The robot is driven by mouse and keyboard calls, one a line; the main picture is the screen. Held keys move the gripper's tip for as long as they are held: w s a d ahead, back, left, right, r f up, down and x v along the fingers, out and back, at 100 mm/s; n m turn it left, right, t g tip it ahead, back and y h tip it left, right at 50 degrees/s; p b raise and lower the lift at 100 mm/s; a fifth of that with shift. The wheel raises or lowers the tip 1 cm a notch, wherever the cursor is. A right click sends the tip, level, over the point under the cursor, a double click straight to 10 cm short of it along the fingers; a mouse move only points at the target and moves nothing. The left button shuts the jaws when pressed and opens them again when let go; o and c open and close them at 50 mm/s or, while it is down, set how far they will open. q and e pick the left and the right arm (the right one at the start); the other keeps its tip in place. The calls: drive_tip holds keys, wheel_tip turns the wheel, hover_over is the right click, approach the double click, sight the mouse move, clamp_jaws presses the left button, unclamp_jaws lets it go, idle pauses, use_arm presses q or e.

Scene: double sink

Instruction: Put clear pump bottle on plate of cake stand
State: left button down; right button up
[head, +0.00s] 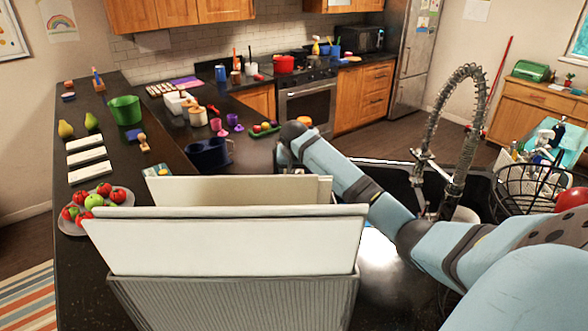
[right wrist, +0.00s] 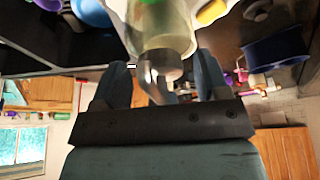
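The clear pump bottle (right wrist: 160,28) is at the top middle of the right wrist view, with its pump head (right wrist: 165,63) toward me. My right gripper (right wrist: 163,60) has its two fingers apart, one on each side of the pump head. I see no clear contact between the fingers and the bottle. In the head view my right arm reaches across to the far side of the white boards, which hide its fingers and the bottle. I cannot make out the cake stand for certain. My left gripper is not in view.
A grey ribbed rack (head: 235,300) holding large white boards (head: 225,240) stands close in front. A sink faucet (head: 455,180) and a black wire basket (head: 530,190) are at right. A fruit plate (head: 72,228) is at left. A dark blue container (head: 208,155) stands beyond the boards.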

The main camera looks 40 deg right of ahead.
drive_tip(key=shift+r, duration=0.2)
drive_tip(key=b+v, duration=0.2)
drive_tip(key=v, duration=0.9)
drive_tip(key=shift+s+a+r+b, duration=0.1)
drive_tip(key=shift+a+r+b, duration=0.05)
drive_tip(key=shift+b, duration=0.15)
drive_tip(key=shift+s+r, duration=0.1)
drive_tip(key=shift+r, duration=0.15)
